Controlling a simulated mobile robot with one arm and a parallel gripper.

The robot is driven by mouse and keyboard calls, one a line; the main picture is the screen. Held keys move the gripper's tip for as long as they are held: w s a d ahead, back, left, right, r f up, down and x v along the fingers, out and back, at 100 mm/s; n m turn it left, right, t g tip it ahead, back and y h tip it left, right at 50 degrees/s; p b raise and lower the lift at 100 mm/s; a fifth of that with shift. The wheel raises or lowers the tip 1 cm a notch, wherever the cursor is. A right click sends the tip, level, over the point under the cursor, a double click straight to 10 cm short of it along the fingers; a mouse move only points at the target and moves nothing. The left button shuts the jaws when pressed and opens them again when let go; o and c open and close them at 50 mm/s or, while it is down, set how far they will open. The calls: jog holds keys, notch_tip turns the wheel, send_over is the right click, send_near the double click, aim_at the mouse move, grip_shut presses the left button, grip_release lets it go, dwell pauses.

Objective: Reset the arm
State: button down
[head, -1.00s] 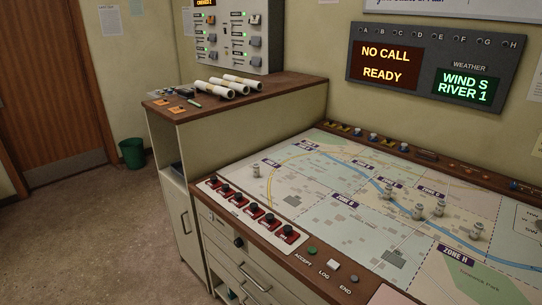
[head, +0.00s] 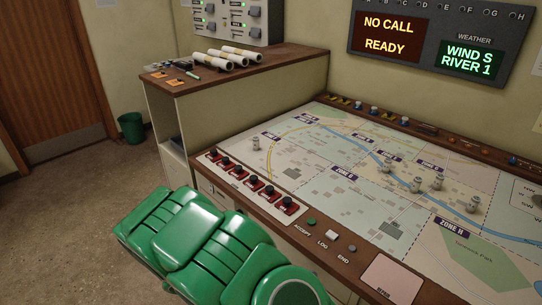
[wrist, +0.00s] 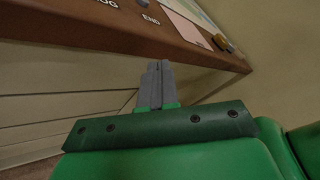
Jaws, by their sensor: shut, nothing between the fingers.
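My green arm shows in the head view, low in front of the console's drawer side; its gripper end is not seen there. In the wrist view my gripper (wrist: 157,72) has its grey fingers together with nothing between them. It is close to the wooden console edge (wrist: 110,30), beside the drawer front; whether it touches cannot be told. The END label and a round knob are just above it in that view. In the head view the map console (head: 330,235) carries the ACCEPT (head: 311,222), LOG (head: 331,235) and END (head: 351,249) buttons.
Several red-based black switches (head: 251,182) line the console's left edge. Small grey pieces (head: 437,184) stand on the map. A wall display (head: 390,37) reads NO CALL, READY. Rolled papers (head: 228,60) lie on the side cabinet. A green bin (head: 131,128) stands by the door; the floor at left is clear.

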jog(key=s+d+r+m+g+y, duration=0.3)
jog(key=s+d+r+m+g, duration=0.15)
jog(key=r+m, duration=0.3)
jog(key=s+d+r+m+g+y, duration=0.35)
jog(key=s+r+m, duration=0.2)
jog(key=m, duration=0.25)
jog(key=s+a+r+m+t+y, duration=0.2)
jog(key=s+r+m+t+y, duration=0.1)
jog(key=s+r+m+y, duration=0.6)
jog(key=shift+s+a+r+m+y, duration=0.35)
jog(key=shift+s+r+m, duration=0.65)
jog(key=shift+s+m, duration=1.2)
jog(key=shift+w, duration=0.2)
